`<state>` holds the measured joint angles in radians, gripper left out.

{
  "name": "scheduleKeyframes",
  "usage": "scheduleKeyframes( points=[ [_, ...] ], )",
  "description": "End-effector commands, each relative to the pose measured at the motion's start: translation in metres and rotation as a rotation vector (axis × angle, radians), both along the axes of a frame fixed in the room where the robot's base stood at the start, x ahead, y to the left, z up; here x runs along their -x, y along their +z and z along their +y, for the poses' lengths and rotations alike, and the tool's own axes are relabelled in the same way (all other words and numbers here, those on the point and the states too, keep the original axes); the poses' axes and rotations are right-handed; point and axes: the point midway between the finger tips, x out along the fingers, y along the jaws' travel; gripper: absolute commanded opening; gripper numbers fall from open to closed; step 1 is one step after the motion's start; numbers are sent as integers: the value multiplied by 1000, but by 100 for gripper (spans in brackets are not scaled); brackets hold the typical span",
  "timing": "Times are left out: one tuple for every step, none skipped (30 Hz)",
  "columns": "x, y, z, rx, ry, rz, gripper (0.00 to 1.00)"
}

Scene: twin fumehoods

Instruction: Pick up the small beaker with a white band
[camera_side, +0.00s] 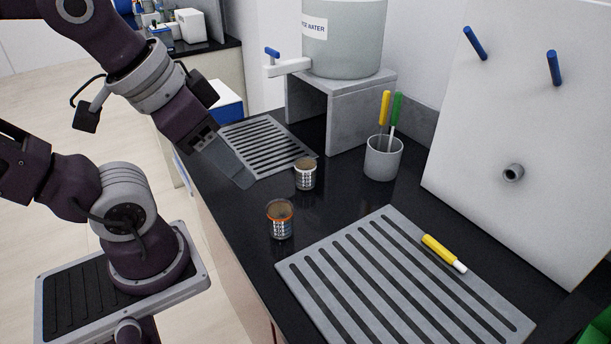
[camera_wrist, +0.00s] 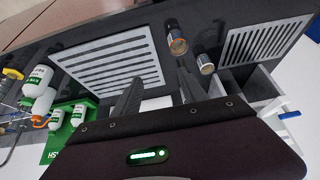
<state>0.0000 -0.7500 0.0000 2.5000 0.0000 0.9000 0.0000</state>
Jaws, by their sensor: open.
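The small beaker with a white band (camera_side: 305,174) stands upright on the black counter in the side view, between the far slotted mat and another small beaker. In the wrist view it (camera_wrist: 206,65) is the right one of the two, near the right mat. The other small beaker, with an orange band (camera_side: 280,220), stands nearer the large mat; it also shows in the wrist view (camera_wrist: 176,41). My gripper (camera_side: 241,178) is left of the white-banded beaker and apart from it. In the wrist view its two fingers (camera_wrist: 160,83) are spread with nothing between them.
A far slotted mat (camera_side: 265,145) lies behind my gripper. A large slotted mat (camera_side: 400,280) bears a yellow marker (camera_side: 442,253). A cup with pens (camera_side: 383,160) stands right of the beakers. A water tank (camera_side: 343,45) sits on a grey stand (camera_side: 345,102). A white panel (camera_side: 520,110) stands at right.

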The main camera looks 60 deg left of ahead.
Motion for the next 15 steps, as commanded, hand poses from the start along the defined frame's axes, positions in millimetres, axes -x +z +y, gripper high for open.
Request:
scheduleKeyframes(
  points=[
    [0, 0, 0, 0, 0, 0, 62],
    [0, 0, 0, 0, 0, 0, 68],
    [0, 0, 0, 0, 0, 0, 72],
    [0, 0, 0, 0, 0, 0, 72],
    [0, 0, 0, 0, 0, 0, 72],
    [0, 0, 0, 0, 0, 0, 72],
    [0, 0, 0, 0, 0, 0, 72],
    [0, 0, 0, 0, 0, 0, 72],
    [0, 0, 0, 0, 0, 0, 72],
    [0, 0, 0, 0, 0, 0, 72],
    [0, 0, 0, 0, 0, 0, 72],
    [0, 3, 0, 0, 0, -2, 72],
    [-1, 8, 0, 0, 0, -3, 72],
    [-1, 14, 0, 0, 0, -5, 72],
    [-1, 27, 0, 0, 0, -7, 72]
  ],
)
